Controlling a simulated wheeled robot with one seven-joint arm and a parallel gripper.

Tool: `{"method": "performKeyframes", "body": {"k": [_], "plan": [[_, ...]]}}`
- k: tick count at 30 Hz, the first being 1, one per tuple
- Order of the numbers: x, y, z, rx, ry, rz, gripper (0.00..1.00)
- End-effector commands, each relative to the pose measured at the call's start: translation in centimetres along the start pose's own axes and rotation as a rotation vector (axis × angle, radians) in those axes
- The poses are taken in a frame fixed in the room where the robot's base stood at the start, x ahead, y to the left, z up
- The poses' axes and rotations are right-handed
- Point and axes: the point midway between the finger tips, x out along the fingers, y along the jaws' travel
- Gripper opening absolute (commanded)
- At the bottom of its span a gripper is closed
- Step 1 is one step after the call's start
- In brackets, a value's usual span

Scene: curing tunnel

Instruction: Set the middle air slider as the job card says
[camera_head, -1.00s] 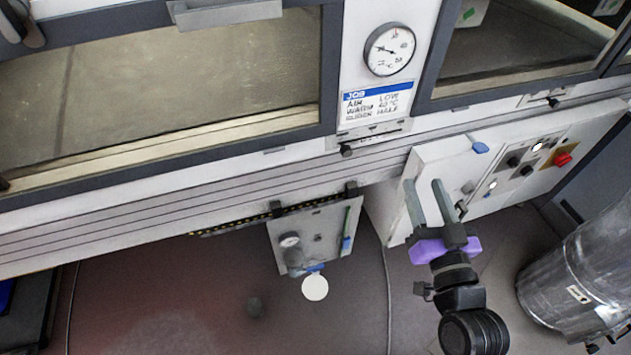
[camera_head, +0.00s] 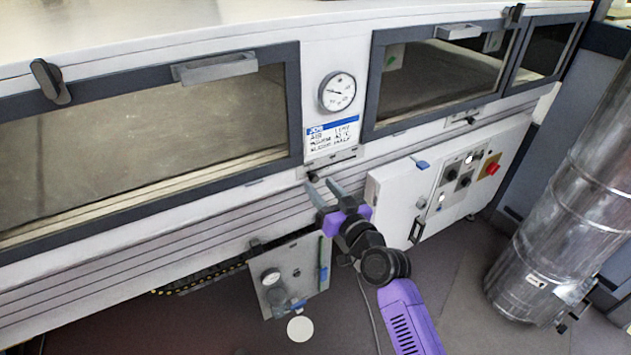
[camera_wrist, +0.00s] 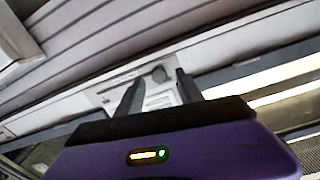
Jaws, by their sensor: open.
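The middle air slider (camera_head: 338,164) is a pale slotted plate under the job card, between the two large windows. Its black knob (camera_head: 312,176) sits near the left end of the plate; the wrist view shows the plate (camera_wrist: 113,88) and the round dark knob (camera_wrist: 159,74). The job card (camera_head: 332,138) has a blue "JOB" header; its small lines seem to read air low, a temperature and, last, "slider half". My gripper (camera_head: 321,184) is open and empty just below the knob. In the wrist view its fingertips (camera_wrist: 160,76) appear on either side of the knob; contact is unclear.
A round gauge (camera_head: 337,91) is above the card. Another slider knob (camera_head: 470,120) is to the right. A control box (camera_head: 395,203) with a red switch (camera_head: 492,169) stands right of my gripper. A hanging panel (camera_head: 300,265) is below left, a metal duct (camera_head: 560,220) far right.

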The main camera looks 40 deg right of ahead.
Motion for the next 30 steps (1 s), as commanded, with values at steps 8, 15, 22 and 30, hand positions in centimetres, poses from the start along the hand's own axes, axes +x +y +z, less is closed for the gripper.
{"method": "performKeyframes", "body": {"k": [8, 15, 22, 30], "plan": [[2.7, 0.0, -0.1, 0.0, 0.001, 0.0, 0.44], [2.9, 0.0, 0.0, 0.0, 0.0, 0.0, 0.44], [2.9, 0.0, 0.0, 0.0, 0.0, 0.0, 0.11], [2.9, 0.0, 0.0, 0.0, 0.0, 0.0, 0.0]]}}
